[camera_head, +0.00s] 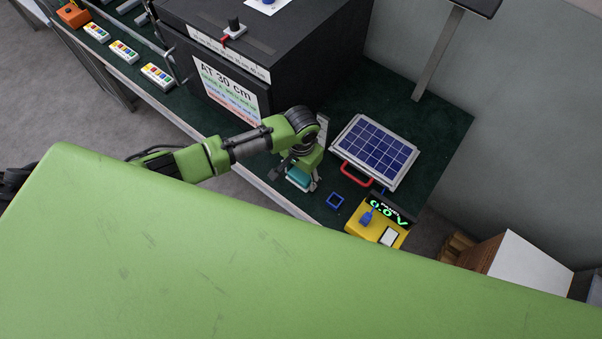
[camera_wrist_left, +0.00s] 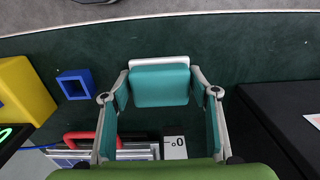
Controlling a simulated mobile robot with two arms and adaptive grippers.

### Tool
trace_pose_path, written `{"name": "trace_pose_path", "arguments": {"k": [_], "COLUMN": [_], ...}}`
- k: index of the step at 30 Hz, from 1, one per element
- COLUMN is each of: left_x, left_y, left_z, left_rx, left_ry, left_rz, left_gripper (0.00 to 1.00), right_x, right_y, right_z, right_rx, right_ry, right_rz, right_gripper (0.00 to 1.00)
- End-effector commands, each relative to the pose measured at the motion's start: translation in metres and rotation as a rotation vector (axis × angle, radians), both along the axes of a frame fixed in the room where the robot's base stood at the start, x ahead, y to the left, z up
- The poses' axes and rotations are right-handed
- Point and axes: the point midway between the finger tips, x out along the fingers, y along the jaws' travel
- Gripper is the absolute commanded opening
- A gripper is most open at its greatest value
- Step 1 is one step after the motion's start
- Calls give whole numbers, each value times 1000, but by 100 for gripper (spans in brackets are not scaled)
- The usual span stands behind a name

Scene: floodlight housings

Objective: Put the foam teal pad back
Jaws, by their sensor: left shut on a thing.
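The teal foam pad (camera_head: 299,178) is between the fingers of my left gripper (camera_head: 301,184), over the near edge of the dark green bench top. In the left wrist view the pad (camera_wrist_left: 160,84) is a rounded teal block with a pale strip along its far edge. The fingertips of my left gripper (camera_wrist_left: 160,93) are shut on it from both sides. I cannot tell whether the pad touches the bench. My right gripper is not in view.
A blue square frame (camera_head: 335,201) lies to the right, near a yellow meter (camera_head: 376,231) reading 0.0 V. Behind are a solar panel (camera_head: 375,151) with a red handle (camera_head: 356,175) and a large black box (camera_head: 300,55).

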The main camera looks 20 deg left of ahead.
Motion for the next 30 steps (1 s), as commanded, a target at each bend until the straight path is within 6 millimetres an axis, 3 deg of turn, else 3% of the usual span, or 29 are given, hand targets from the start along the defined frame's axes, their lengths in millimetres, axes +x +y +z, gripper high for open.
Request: {"name": "trace_pose_path", "arguments": {"k": [1, 3, 12, 17, 30], "left_x": [0, 0, 0, 1, 1], "left_y": [0, 0, 0, 0, -1], "left_z": [-1, -1, 0, 10, 96], "left_rx": [-1, -1, 0, -2, -2], "left_ry": [0, 0, 0, -2, -3], "left_rz": [0, 0, 0, -1, -2], "left_gripper": [60, 72, 72, 72, 72], "right_x": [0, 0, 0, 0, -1], "right_y": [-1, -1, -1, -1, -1], "right_z": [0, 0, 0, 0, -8], "right_rx": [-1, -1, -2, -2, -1], "right_ry": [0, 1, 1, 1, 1], "right_rz": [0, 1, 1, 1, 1], "right_gripper": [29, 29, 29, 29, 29]}}
